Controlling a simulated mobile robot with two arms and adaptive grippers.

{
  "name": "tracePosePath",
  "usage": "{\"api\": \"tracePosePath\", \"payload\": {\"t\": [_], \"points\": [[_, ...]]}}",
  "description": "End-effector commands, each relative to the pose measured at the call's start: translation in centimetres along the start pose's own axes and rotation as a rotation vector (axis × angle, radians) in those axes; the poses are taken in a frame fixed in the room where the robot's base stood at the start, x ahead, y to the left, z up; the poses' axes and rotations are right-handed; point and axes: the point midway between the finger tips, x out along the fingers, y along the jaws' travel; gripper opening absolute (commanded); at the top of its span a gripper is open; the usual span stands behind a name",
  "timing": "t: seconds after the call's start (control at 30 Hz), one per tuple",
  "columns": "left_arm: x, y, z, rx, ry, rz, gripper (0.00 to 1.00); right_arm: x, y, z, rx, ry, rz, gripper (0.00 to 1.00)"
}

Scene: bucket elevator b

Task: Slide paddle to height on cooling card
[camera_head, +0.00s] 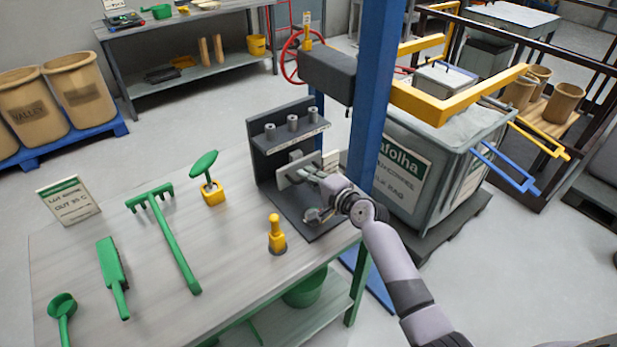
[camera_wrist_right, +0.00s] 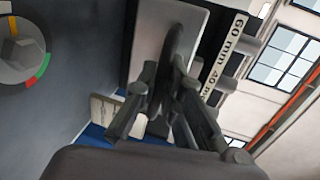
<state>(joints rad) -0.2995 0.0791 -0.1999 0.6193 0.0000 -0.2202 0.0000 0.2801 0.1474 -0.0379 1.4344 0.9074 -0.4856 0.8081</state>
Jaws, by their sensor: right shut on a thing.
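A dark grey stand (camera_head: 262,160) is near the right end of the grey bench. A pale flat plate, which looks like the paddle (camera_head: 297,172), stands at its front; it also shows in the right wrist view (camera_wrist_right: 155,25). My right gripper (camera_head: 321,181) is at the plate; in the right wrist view its fingers (camera_wrist_right: 168,95) are shut around a dark rounded part in front of the plate. A scale strip marked 60 mm and 40 mm (camera_wrist_right: 223,50) is beside it. A white and green card (camera_head: 69,201), only partly readable with "OUT 35 C", stands at the bench's left. My left gripper is not in view.
On the bench lie a green rake (camera_head: 172,235), brush (camera_head: 111,270) and scoop (camera_head: 62,308). A yellow-handled tool (camera_head: 276,235) stands near the stand. A blue post (camera_head: 374,110) and a grey bin (camera_head: 425,185) are close to the right. A coloured dial (camera_wrist_right: 22,50) shows at left.

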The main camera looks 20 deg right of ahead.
Motion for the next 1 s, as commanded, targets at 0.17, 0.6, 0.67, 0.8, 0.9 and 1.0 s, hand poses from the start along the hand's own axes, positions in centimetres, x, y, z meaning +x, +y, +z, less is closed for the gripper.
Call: {"api": "tracePosePath", "payload": {"t": [0.17,0.6,0.67,0.8,0.9,1.0], "points": [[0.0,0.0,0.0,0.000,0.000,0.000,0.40,0.0,-0.5,-0.1,-0.001,0.003,-0.009,0.00],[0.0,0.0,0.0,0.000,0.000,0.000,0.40,0.0,-0.2,-0.1,0.000,0.002,-0.005,0.30],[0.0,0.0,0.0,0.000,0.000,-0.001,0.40,0.0,-0.2,-0.1,0.000,0.002,-0.005,0.30],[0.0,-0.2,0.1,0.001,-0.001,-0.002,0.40,0.0,-0.2,-0.1,0.000,0.002,-0.004,0.30],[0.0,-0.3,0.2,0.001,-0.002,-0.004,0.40,-0.3,-0.1,-0.1,0.000,0.002,-0.004,0.30],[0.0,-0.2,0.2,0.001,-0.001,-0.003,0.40,-1.2,-0.1,-0.1,0.000,0.002,-0.004,0.30]]}}
